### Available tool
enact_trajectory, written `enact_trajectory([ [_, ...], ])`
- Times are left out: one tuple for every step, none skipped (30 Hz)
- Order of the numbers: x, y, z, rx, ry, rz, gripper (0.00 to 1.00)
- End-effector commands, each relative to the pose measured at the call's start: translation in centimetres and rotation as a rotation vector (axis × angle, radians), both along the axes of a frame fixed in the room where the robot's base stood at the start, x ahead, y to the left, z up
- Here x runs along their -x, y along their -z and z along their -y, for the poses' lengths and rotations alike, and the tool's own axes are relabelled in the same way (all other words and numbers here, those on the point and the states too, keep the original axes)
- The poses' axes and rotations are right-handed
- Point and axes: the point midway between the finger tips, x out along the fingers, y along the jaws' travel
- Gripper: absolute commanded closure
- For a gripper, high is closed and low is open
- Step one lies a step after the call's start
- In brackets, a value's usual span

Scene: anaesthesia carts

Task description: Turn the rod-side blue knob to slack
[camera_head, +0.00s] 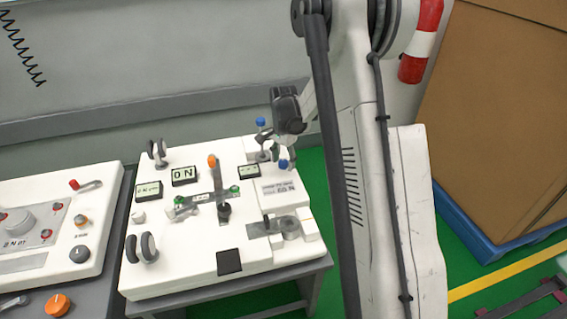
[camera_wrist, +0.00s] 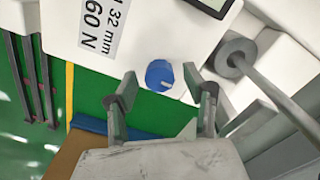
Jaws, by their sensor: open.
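In the wrist view a round blue knob (camera_wrist: 159,75) sits at the edge of a white block, between my gripper's (camera_wrist: 161,87) two fingertips as seen in the picture. The fingers are apart with nothing held; a gap shows on each side of the knob. In the head view my gripper (camera_head: 280,152) is over the back right corner of the white panel (camera_head: 190,262). A blue knob (camera_head: 283,163) shows just below it, and another blue knob (camera_head: 261,122) stands higher, to its left. A grey rod with a thick ring (camera_wrist: 236,57) is right of the knob in the wrist view.
A label reading 60 N (camera_wrist: 103,28) is on the white block. The panel carries an orange-topped lever (camera_head: 212,162), a display (camera_head: 184,176) and a black square (camera_head: 229,262). Another white panel (camera_head: 30,270) stands at left. Brown boxes (camera_head: 505,120) are at right.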

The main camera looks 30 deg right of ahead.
Motion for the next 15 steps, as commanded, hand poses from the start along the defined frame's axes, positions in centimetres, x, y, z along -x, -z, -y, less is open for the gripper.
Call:
enact_trajectory([
  [0.00, 0.16, 0.00, 0.000, 0.000, 0.000, 0.53],
  [0.00, 0.18, -0.01, 0.000, 0.000, 0.000, 0.53],
  [0.01, 0.19, -0.01, 0.000, 0.000, 0.000, 0.53],
  [0.01, 0.19, -0.01, 0.000, 0.000, 0.000, 0.53],
  [0.01, 0.18, -0.01, 0.000, 0.000, 0.000, 0.53],
  [0.01, 0.17, -0.01, 0.000, 0.000, 0.000, 0.53],
  [0.01, 0.16, -0.01, 0.000, 0.000, 0.000, 0.53],
  [0.01, 0.16, 0.00, 0.000, 0.000, 0.000, 0.53],
  [0.01, 0.16, -0.01, 0.000, 0.000, 0.000, 0.54],
  [0.01, 0.15, -0.01, 0.000, 0.000, 0.000, 0.58],
  [0.01, 0.15, 0.00, 0.000, 0.000, 0.000, 0.62],
  [0.01, 0.15, -0.01, 0.000, 0.000, 0.000, 0.68],
  [0.01, 0.15, 0.00, 0.000, 0.000, 0.000, 0.72],
  [0.00, 0.15, -0.01, 0.000, 0.000, 0.000, 0.76],
  [0.01, 0.15, 0.00, 0.000, 0.000, 0.000, 0.81],
])
